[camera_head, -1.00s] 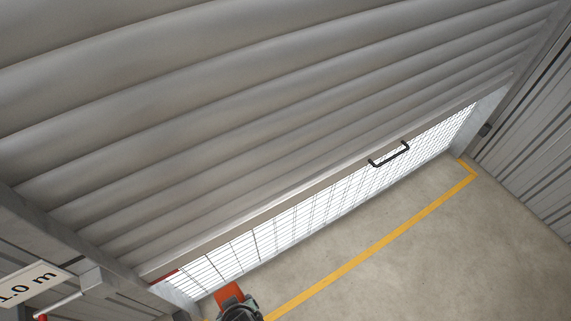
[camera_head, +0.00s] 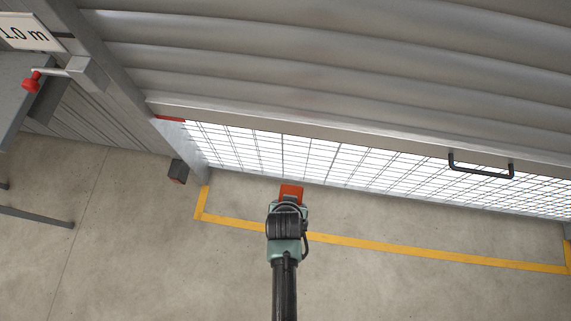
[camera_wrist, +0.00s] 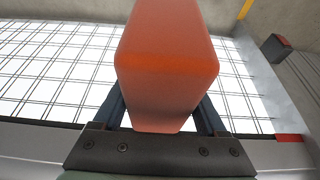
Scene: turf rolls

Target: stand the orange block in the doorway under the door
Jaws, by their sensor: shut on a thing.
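The orange block (camera_head: 291,192) shows just beyond my gripper (camera_head: 288,205) in the head view, close to the doorway's lower edge. In the wrist view the orange block (camera_wrist: 167,65) fills the middle, between the two dark fingers of my gripper (camera_wrist: 165,115), which is shut on it. The grey ribbed door (camera_head: 340,60) is partly raised, with a bright gridded opening (camera_head: 330,158) below its bottom edge. The block appears in front of this opening; I cannot tell whether it touches the floor.
A black handle (camera_head: 481,170) sticks out near the door's bottom edge. A yellow line (camera_head: 400,250) marks the floor before the doorway. A small dark box (camera_head: 178,171) stands by the left post. A red-knobbed lever (camera_head: 32,82) is at upper left. Floor at lower right is clear.

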